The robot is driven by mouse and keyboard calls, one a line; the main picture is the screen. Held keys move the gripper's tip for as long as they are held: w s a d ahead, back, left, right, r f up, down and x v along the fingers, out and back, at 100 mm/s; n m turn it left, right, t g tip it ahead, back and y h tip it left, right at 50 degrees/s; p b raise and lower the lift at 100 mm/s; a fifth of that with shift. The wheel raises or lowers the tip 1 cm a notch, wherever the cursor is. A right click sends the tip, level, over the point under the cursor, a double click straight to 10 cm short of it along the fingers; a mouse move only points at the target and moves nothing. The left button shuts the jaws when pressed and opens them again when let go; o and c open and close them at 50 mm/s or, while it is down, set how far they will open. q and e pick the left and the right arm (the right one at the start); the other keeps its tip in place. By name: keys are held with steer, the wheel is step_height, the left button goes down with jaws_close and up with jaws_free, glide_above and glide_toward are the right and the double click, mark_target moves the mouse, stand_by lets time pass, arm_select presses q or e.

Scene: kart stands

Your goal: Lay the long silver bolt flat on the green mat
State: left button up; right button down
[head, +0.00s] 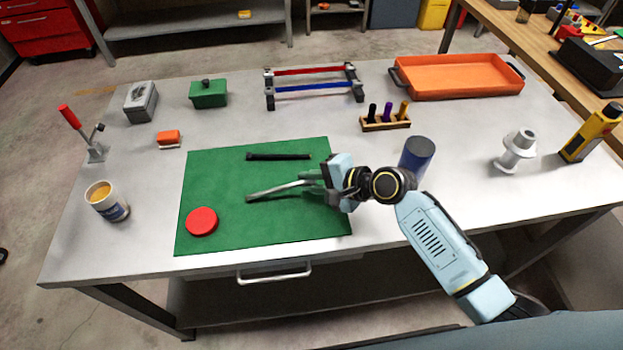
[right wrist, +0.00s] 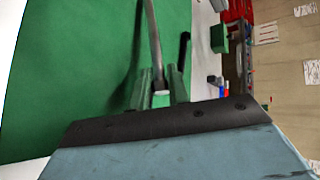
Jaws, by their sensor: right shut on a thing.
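The long silver bolt (head: 275,190) is over the middle of the green mat (head: 232,173). My right gripper (head: 312,181) is shut on its right end, and the bolt reaches out to the left from the fingers. In the right wrist view, the bolt (right wrist: 153,38) runs up from between the two fingers (right wrist: 160,88), with a shadow beside it on the mat. I cannot tell whether the bolt's far end touches the mat. My left gripper is not in view.
A black rod (head: 278,156) lies on the mat just behind the bolt. A red disc (head: 201,221) lies at the mat's front left. A dark blue cylinder (head: 416,158) stands right of my gripper. The mat's front right is clear.

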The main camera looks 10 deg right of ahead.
steer(key=c, duration=1.3)
jaws_free()
steer(key=shift+o, duration=0.2)
steer(key=p+v, duration=0.1)
steer(key=v, duration=1.2)
steer(key=shift+p, duration=0.3)
steer(key=shift+s+d+r, duration=0.1)
steer(key=shift+d, duration=0.05)
